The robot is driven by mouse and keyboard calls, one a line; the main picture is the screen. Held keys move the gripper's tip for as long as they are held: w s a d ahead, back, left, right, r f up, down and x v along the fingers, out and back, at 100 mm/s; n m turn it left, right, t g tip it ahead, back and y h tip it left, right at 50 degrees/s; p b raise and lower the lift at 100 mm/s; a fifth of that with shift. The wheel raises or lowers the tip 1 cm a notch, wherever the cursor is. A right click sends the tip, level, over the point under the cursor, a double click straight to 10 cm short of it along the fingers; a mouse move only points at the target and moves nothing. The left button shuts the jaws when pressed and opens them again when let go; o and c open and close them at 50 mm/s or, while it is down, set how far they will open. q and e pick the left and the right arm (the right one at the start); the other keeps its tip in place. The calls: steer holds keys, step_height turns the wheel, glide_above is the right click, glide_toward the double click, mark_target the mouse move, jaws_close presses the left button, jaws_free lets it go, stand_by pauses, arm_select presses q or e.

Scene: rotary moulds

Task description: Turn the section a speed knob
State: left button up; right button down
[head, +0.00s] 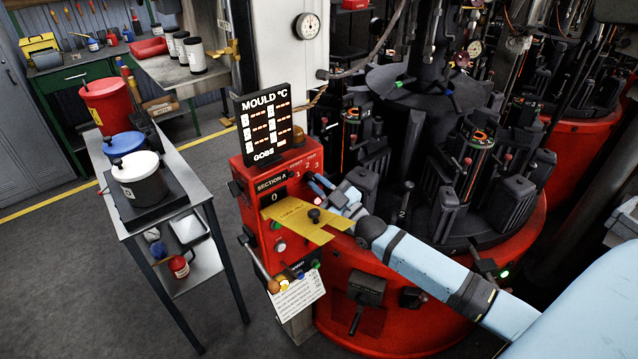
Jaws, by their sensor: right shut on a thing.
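The red section A control box (248,178) stands at the centre, with a small dark display reading 0 on its face. A yellow plate (285,213) juts out from its front, with a black round knob (314,214) on it. My right gripper (322,184) comes in from the right and is at the right side of the box, just above and behind the plate. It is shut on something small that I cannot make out. I cannot tell which control is the speed knob. My left gripper is not in view.
A mould temperature display (265,125) stands on the box. A lever with an orange end (273,286) sticks out at its lower front. The red rotary machine (400,315) with several dark moulds fills the right.

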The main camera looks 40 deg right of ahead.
steer(key=m+h, duration=0.1)
steer(key=m, duration=0.2)
steer(key=m+t+h+p, duration=0.1)
steer(key=m+h, duration=0.1)
steer(key=m, duration=0.2)
steer(key=shift+a+h, duration=0.1)
steer(key=shift+h, duration=0.2)
steer(key=shift+m, duration=0.3)
steer(key=c, duration=1.2)
jaws_free()
steer(key=shift+o, duration=0.2)
steer(key=shift+s+f, duration=0.1)
steer(key=b+v, duration=0.2)
steer(key=v, duration=1.1)
steer(key=shift+s+f+b, duration=0.15)
steer(key=shift+s+b, duration=0.1)
steer(key=shift+b, duration=0.1)
